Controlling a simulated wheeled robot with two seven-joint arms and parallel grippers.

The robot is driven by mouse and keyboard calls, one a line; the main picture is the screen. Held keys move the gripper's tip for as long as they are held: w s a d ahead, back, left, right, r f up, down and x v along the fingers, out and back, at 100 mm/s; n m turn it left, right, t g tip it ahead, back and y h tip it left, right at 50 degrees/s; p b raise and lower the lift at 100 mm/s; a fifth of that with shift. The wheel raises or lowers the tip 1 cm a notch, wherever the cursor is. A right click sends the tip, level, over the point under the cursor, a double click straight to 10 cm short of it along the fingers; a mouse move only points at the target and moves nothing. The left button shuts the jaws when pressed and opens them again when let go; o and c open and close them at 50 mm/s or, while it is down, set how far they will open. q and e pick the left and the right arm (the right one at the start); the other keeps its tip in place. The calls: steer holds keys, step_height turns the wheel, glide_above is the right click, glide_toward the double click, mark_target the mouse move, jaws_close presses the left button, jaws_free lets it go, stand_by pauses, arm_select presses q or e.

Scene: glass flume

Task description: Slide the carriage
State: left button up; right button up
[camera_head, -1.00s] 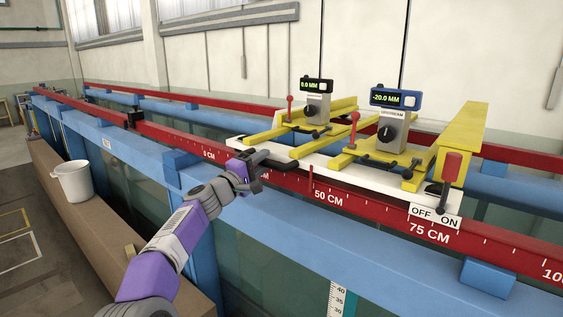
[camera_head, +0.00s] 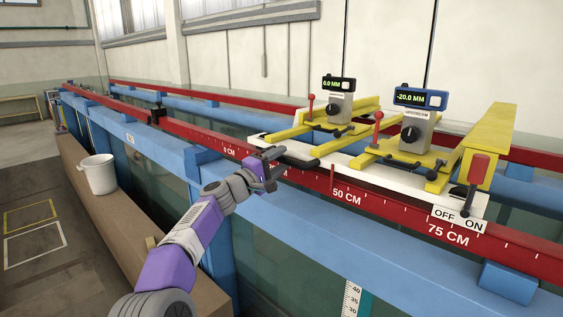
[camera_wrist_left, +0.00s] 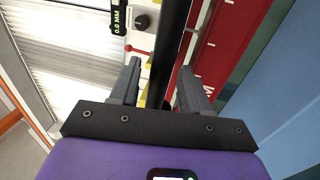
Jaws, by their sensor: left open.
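The carriage is a white plate (camera_head: 385,178) with yellow frames, lying across the red rails. A black handle bar (camera_head: 300,162) runs along its near left edge. My left gripper (camera_head: 273,170) is at the left end of this bar, jaws open. In the left wrist view a black bar (camera_wrist_left: 167,55) passes between the two spread fingers (camera_wrist_left: 160,85), with a gap on both sides. A red pointer (camera_head: 332,178) stands just left of the 50 CM mark. A red-handled lever (camera_head: 479,168) stands above the OFF/ON label (camera_head: 459,219). My right gripper is not in view.
Two gauges ride on the carriage, reading 0.0 MM (camera_head: 338,84) and -20.0 MM (camera_head: 423,98). A black stop (camera_head: 158,112) sits on the red rail (camera_head: 200,138) to the left. The rail between is clear. A white bucket (camera_head: 98,175) stands on the ledge.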

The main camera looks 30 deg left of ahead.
arm_select(q)
steer(key=b+v, duration=0.2)
steer(key=v, duration=0.4)
steer(key=shift+s, duration=0.3)
steer(key=shift+a+f, duration=0.1)
